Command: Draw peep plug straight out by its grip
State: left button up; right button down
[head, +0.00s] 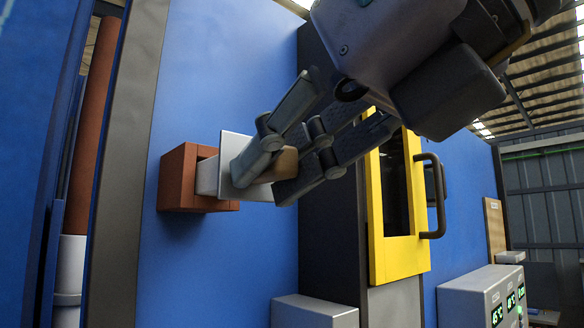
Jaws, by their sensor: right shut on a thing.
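The peep plug has a pale square plate (232,150), a light block behind it and a tan grip (283,164) in front. It sits at a brick-red square frame (181,180) on a blue wall. A length of the light block shows between the frame and the plate, with its rear end inside the frame's opening. My right gripper (278,165) comes from the upper right and is shut on the grip, its fingers on either side and hiding part of it. My left gripper is not in view.
A yellow-framed door (400,258) with a dark handle (438,196) stands to the right. Grey boxes stand below, one with lit displays (488,298). A brown and white column is at the far left.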

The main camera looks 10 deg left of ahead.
jog(key=shift+s+d+b, duration=0.3)
jog(key=shift+s+d, duration=0.35)
jog(key=shift+d, duration=0.2)
jog(key=shift+s+d+b, duration=0.3)
jog(key=shift+s+d, duration=0.35)
jog(key=shift+d, duration=0.2)
